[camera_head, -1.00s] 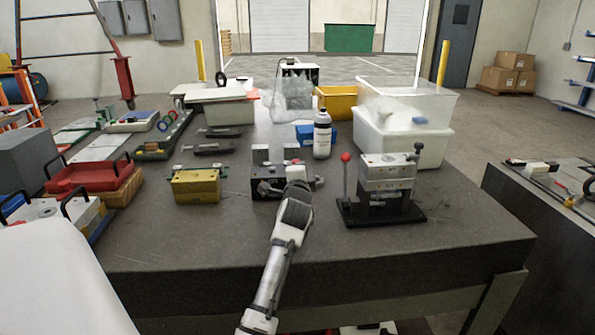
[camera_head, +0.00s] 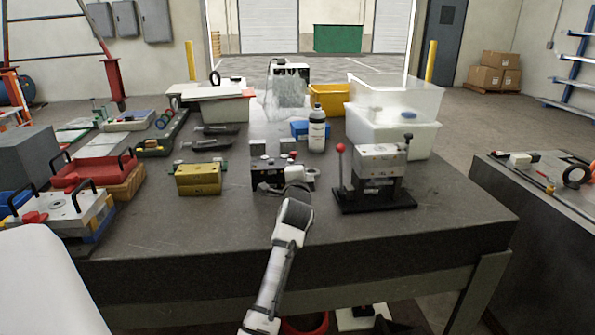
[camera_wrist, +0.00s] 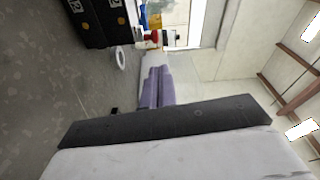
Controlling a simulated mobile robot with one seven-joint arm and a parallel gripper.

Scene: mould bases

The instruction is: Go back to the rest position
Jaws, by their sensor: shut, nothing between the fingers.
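My gripper shows in the wrist view as two grey-purple fingers (camera_wrist: 156,72) lying side by side, closed with nothing between them. In the head view my white and grey arm reaches up from the bottom centre over the workbench (camera_head: 180,250). Its end is in front of the black block (camera_head: 262,181) and hides part of it. I cannot tell the exact gap between them. The fingertips are hard to make out in the head view.
A steel mould on a black base (camera_head: 375,200) with a red-knobbed lever stands right of my arm. A brass block (camera_head: 198,180) sits left. A white bottle (camera_head: 317,132) and clear bins (camera_head: 395,136) stand behind. Open bench lies at the front.

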